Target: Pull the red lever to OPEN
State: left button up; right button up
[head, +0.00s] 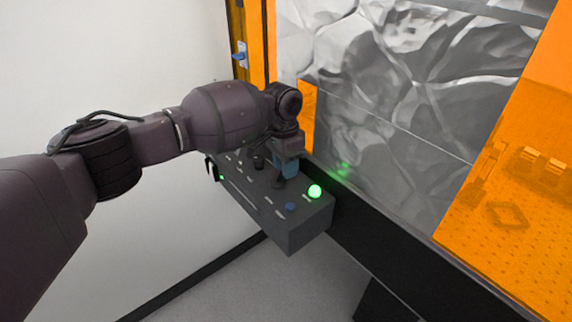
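My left arm comes in from the left, and its gripper (279,181) points down over the dark grey control box (294,233). The fingers are small and dark against the box top, so I cannot tell whether they are open, shut or touching anything. No red lever shows; the gripper and wrist cover part of the box top. My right gripper is not in view.
The box carries a lit green dome (315,191), a blue button (290,207) and a dark knob (258,162). Behind it stand a crinkled silvery panel (400,85) and an orange see-through panel (520,225). A blue latch (239,57) sits on the orange frame.

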pick_arm(q)
jog(key=c, duration=0.5)
grip_shut()
jog(key=shift+s+a+r+t+h+p, duration=0.2)
jog(key=shift+r+t+h+p, duration=0.25)
jog(key=shift+p, duration=0.4)
jog(key=shift+s+a+t+h+p, duration=0.15)
jog(key=shift+a+t+h+p, duration=0.1)
jog(key=shift+h+p, duration=0.35)
jog(key=shift+s+a+t+h+p, duration=0.15)
jog(key=shift+t+h+p, duration=0.3)
jog(key=shift+p, duration=0.3)
jog(key=shift+s+a+t+h+p, duration=0.15)
jog(key=shift+a+t+h+p, duration=0.15)
jog(key=shift+h, duration=0.2)
jog(key=shift+s+t+h, duration=0.1)
jog(key=shift+t+h, duration=0.15)
jog(key=shift+h, duration=0.15)
jog(key=shift+s+a+t+h+p, duration=0.1)
jog(key=shift+a+t+h+p, duration=0.1)
jog(key=shift+t+h+p, duration=0.15)
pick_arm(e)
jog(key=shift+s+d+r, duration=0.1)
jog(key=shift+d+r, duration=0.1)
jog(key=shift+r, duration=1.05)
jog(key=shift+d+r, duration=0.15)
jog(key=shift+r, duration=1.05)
